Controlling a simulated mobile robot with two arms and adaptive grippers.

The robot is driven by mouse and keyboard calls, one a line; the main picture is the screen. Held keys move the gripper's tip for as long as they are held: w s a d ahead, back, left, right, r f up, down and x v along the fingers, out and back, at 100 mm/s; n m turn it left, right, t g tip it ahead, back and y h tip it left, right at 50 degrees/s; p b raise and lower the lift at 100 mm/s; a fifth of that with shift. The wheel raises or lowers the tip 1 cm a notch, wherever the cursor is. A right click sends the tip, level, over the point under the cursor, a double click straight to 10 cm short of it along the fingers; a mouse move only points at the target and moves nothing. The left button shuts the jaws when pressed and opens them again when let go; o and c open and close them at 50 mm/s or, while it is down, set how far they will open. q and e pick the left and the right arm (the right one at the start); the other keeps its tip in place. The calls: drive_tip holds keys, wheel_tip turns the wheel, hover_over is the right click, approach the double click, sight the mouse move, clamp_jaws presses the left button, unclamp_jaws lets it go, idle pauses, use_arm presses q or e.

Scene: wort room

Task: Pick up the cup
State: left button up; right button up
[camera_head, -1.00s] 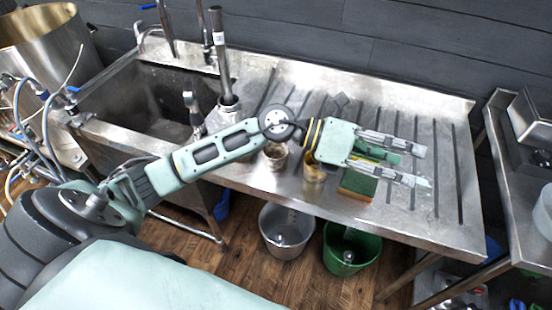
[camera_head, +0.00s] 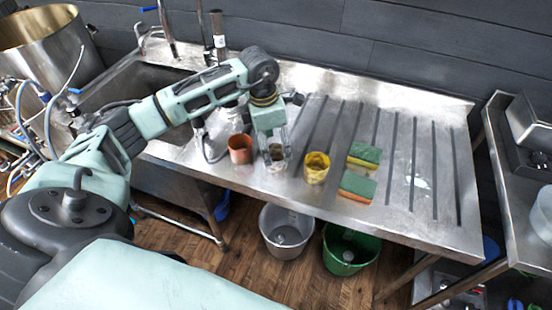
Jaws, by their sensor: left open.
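Three cups stand in a row near the front edge of the steel drainboard. An orange-brown cup (camera_head: 240,149) is on the left and a yellow cup (camera_head: 316,168) on the right. A greyish cup (camera_head: 276,155) stands between them, partly hidden by my left gripper (camera_head: 277,158). My left gripper points down, open, with its fingers at this middle cup. I cannot tell whether they touch it. My right gripper is not in view.
The sink (camera_head: 125,85) is at left. A grey bucket (camera_head: 286,232) and a green bucket (camera_head: 350,250) stand on the floor below. The drainboard's right part is clear.

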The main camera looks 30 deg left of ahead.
sight(276, 153)
use_arm(q)
drive_tip(key=shift+w+d+f+p, duration=0.1)
drive_tip(key=shift+d+f+p, duration=0.15)
drive_tip(key=shift+f, duration=0.75)
drive_tip(key=shift+w+d+f+p, duration=0.1)
drive_tip(key=shift+f+p, duration=0.2)
drive_tip(key=shift+f, duration=0.65)
drive_tip(key=shift+c, duration=0.7)
drive_tip(key=c, duration=1.1)
drive_tip(key=shift+r, duration=0.1)
